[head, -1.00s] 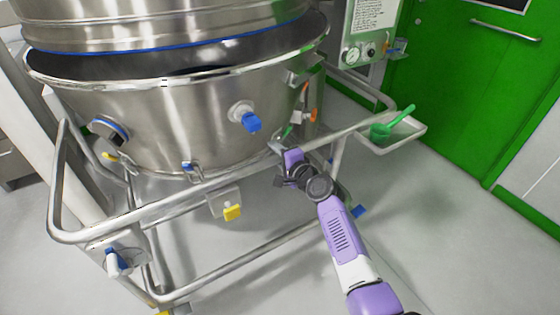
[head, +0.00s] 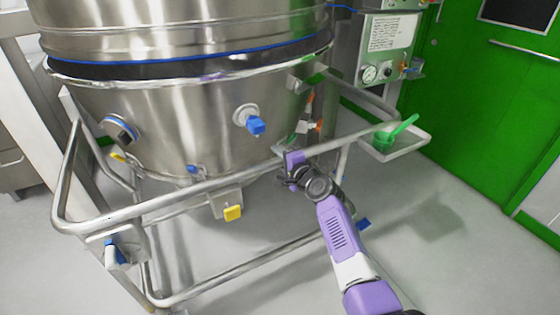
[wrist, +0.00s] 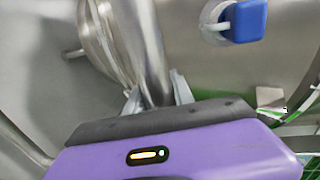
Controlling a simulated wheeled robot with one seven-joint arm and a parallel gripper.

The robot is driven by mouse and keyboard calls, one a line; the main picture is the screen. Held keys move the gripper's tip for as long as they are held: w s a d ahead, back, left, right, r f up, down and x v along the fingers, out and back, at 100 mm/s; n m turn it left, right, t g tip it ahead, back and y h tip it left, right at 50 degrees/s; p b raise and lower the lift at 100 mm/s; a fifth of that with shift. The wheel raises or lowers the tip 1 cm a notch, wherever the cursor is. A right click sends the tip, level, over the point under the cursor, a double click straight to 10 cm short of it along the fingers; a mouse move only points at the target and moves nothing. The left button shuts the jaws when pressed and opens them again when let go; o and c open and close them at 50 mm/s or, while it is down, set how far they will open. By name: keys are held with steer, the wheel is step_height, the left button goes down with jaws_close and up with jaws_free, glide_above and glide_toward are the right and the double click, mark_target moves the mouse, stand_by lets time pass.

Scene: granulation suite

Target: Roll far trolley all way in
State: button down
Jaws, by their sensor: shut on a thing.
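The trolley is a tubular steel frame carrying a steel bowl (head: 190,125). Its front rail (head: 180,203) runs across the head view. My gripper (head: 284,154) is shut on this rail near its right part. In the wrist view the gripper's fingertips (wrist: 158,95) lie on both sides of the rail (wrist: 148,45). The bowl sits under a wide steel vessel (head: 180,32) with a blue ring, and its rim is close below the dark band there. The exact gap between them cannot be told. The bowl wall also shows in the wrist view (wrist: 285,60).
A side tray (head: 408,142) with a green scoop (head: 395,134) sticks out at the trolley's right. A gauge panel (head: 385,45) and a green door (head: 470,100) stand behind. A blue-capped port (head: 255,125) is on the bowl. Grey floor is free at the right.

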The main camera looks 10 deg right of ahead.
steer(key=shift+w+a+r, duration=0.35)
steer(key=shift+w+r, duration=0.4)
steer(key=shift+w, duration=0.15)
steer(key=c, duration=1.1)
jaws_free()
steer(key=shift+s, duration=0.1)
steer(key=shift+d+f, duration=0.1)
steer(key=shift+f, duration=0.1)
steer(key=shift+s+f, duration=0.1)
steer(key=shift+s, duration=0.1)
steer(key=p+v, duration=0.3)
steer(key=v, duration=0.4)
steer(key=shift+s+p, duration=0.25)
steer(key=shift+p, duration=0.05)
steer(key=shift+d, duration=0.15)
